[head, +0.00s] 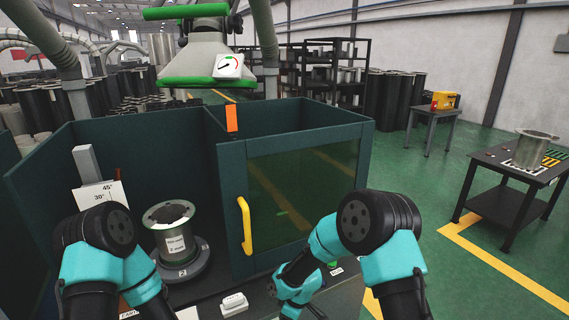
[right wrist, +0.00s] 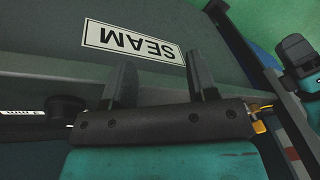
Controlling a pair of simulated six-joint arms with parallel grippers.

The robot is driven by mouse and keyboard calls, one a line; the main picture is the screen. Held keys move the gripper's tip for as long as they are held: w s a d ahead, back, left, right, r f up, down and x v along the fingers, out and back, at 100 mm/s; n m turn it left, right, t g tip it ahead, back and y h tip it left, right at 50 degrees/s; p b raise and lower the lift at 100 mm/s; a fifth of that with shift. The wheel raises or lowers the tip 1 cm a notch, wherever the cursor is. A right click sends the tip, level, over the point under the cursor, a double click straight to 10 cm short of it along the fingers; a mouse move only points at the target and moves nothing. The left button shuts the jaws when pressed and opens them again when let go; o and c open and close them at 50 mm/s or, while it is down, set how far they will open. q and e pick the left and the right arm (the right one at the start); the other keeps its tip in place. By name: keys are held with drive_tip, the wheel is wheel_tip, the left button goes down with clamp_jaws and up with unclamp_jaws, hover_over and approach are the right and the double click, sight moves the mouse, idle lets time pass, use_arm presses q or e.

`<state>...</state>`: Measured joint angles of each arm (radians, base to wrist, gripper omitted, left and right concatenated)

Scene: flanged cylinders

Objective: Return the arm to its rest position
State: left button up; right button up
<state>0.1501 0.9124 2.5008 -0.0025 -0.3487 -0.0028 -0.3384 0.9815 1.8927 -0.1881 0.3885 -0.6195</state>
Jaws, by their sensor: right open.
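My right gripper (right wrist: 160,68) is open and empty in the right wrist view, its two fingers apart in front of a dark surface with a white SEAM label (right wrist: 132,41). In the head view my right arm (head: 375,225) is bent in front of the closed booth door, and its fingers cannot be made out. My left arm (head: 102,235) is bent at the lower left, and its gripper does not show. A flanged cylinder (head: 174,243) with printed text stands upright on a round dark base (head: 183,272) in the open left bay, apart from both arms.
The green booth has a windowed door (head: 300,190) with a yellow handle (head: 244,225). A green-rimmed hood (head: 193,60) with a gauge hangs above. A dark table (head: 515,165) at the right carries another flanged cylinder (head: 531,150). A small white device (head: 234,304) lies at the front. Green floor between is clear.

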drive_tip(key=s+d+f+m+t, duration=0.1)
drive_tip(key=s+d+f+m, duration=0.2)
drive_tip(key=s+d+m, duration=0.4)
drive_tip(key=s+d+f+m+y, duration=0.1)
drive_tip(key=s+d+f+m, duration=0.3)
drive_tip(key=s+d+m, duration=0.4)
drive_tip(key=s+d, duration=0.5)
drive_tip(key=d, duration=0.1)
drive_tip(key=shift+s+d+f+t, duration=0.2)
drive_tip(key=shift+s+f+t, duration=0.1)
drive_tip(key=shift+t, duration=0.1)
